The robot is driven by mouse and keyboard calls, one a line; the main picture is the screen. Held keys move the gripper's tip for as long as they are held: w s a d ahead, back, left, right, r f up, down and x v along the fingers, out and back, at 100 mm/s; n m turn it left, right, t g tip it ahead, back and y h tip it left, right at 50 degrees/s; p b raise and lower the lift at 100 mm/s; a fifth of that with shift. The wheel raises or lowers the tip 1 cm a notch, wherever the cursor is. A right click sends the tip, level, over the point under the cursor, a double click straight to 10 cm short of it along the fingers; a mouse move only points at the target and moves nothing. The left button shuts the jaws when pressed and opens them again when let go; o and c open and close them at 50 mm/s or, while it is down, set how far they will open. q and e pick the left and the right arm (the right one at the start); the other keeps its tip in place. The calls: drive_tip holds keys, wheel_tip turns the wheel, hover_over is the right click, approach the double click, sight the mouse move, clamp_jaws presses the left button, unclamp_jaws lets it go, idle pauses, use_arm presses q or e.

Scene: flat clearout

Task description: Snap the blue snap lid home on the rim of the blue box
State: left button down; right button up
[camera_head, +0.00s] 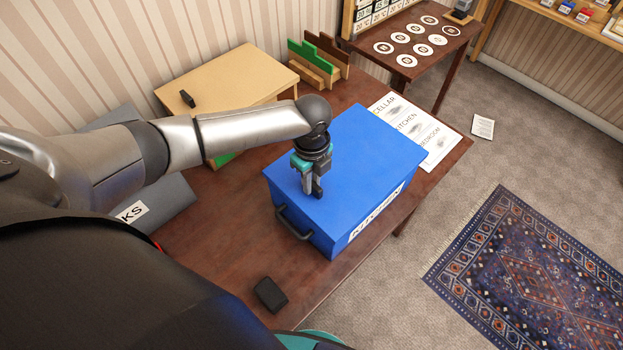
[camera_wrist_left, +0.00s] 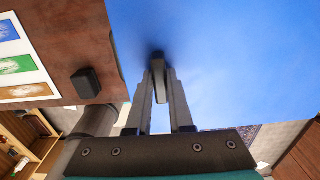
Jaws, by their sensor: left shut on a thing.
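The blue box (camera_head: 324,235) stands on the brown table, with a white "KITCHEN" label and a dark handle on its sides. The flat blue snap lid (camera_head: 365,145) covers its top; I cannot tell whether its edge is snapped or only resting on the rim. My left gripper (camera_head: 315,193) points down on the lid, left of its middle. In the left wrist view the lid (camera_wrist_left: 235,60) fills the upper right, and the left gripper (camera_wrist_left: 160,95) is shut on a small dark upright grip of the lid (camera_wrist_left: 158,70). My right gripper is not in view.
A dark block (camera_head: 270,294) lies near the table's front edge. A printed sheet (camera_head: 437,145) lies right of the box. Bare table (camera_head: 225,245) shows left of the box.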

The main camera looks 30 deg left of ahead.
use_arm(q)
drive_tip(key=shift+p, duration=0.6)
idle(1.0)
drive_tip(key=shift+f+b, duration=0.6)
drive_tip(key=shift+f, duration=0.5)
drive_tip(key=c, duration=0.7)
unclamp_jaws()
drive_tip(key=shift+c, duration=0.2)
wheel_tip(320, 180, up, 15)
drive_tip(key=p, duration=0.1)
drive_tip(key=shift+r, duration=0.15)
